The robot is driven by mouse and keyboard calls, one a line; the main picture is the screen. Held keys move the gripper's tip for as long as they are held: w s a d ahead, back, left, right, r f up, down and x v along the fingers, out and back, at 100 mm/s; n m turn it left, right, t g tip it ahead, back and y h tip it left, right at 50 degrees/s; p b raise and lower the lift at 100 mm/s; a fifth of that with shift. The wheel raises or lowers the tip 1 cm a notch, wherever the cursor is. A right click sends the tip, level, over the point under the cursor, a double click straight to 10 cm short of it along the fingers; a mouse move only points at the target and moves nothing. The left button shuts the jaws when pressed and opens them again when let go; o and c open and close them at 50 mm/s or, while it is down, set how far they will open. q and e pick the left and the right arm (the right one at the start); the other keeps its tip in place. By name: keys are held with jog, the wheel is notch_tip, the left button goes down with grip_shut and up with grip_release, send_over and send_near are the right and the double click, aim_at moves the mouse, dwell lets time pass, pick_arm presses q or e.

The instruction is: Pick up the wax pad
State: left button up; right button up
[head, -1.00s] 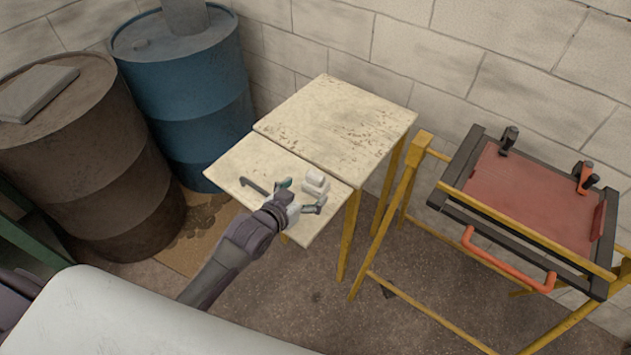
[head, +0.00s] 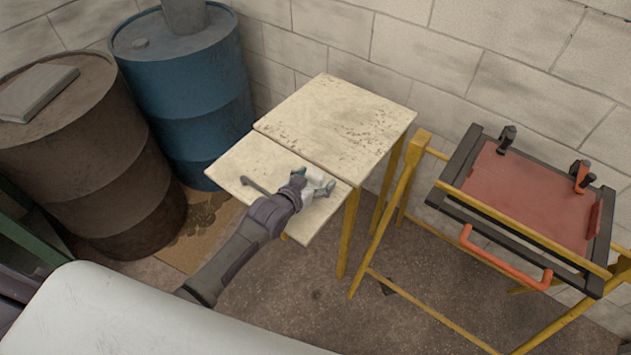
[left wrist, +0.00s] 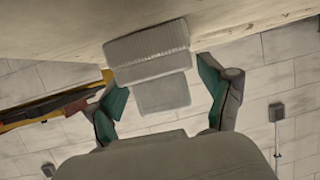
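The wax pad (head: 315,173) appears to be the pale white block on the low front leaf of the small cream table. In the left wrist view it looks like a ribbed whitish block (left wrist: 148,45) with a smaller block part (left wrist: 163,93) nearer me. My left gripper (head: 313,182) is at the pad, with teal-lined fingers spread to either side of it. The wrist view shows the fingers (left wrist: 160,88) open, with visible gaps beside the smaller part. The gripper partly hides the pad in the head view. My right gripper is not in view.
A dark hook-shaped piece (head: 254,185) lies left of the gripper on the table leaf (head: 240,160). The raised rear tabletop (head: 340,120) is clear. Blue (head: 185,95) and brown (head: 85,160) drums stand left. A yellow frame (head: 400,190) carrying a red panel (head: 530,200) stands right.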

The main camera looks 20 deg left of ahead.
pick_arm(q)
jog(key=c, duration=0.8)
jog(key=shift+c, duration=0.2)
